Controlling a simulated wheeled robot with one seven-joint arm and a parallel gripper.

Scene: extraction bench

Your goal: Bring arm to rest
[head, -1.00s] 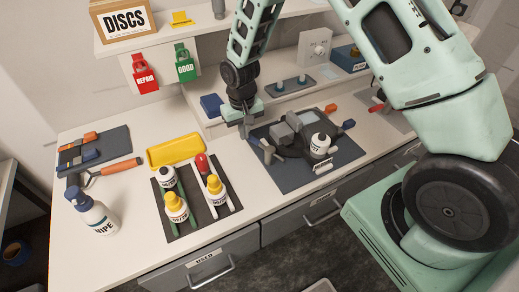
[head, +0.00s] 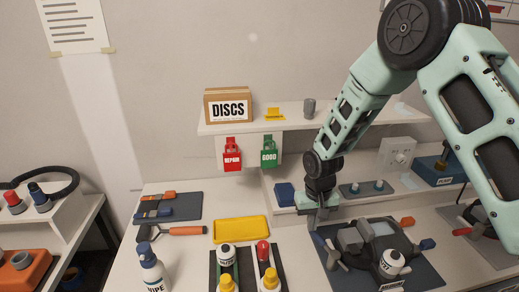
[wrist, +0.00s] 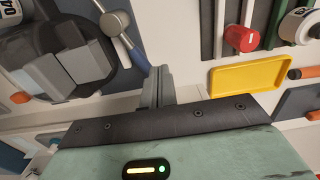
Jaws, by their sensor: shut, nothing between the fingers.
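My gripper (head: 322,222) hangs from my arm above the bench, pointing down, just left of the dark mat that holds a grey and black device (head: 375,240). It is shut and holds nothing. In the wrist view my gripper's fingers (wrist: 158,86) are together, with the device (wrist: 65,50) to the left and the yellow tray (wrist: 246,76) to the right. A grey-headed tool with a blue part (wrist: 122,35) lies close beside the fingers in that view; I cannot tell the gap between them.
A shelf (head: 290,121) with the DISCS box (head: 228,106) runs behind the bench, with red REPAIR (head: 232,155) and green GOOD (head: 269,151) tags hanging below. Several bottles, including a WIPE bottle (head: 152,268), stand at front left. A blue block (head: 285,194) sits beside my gripper.

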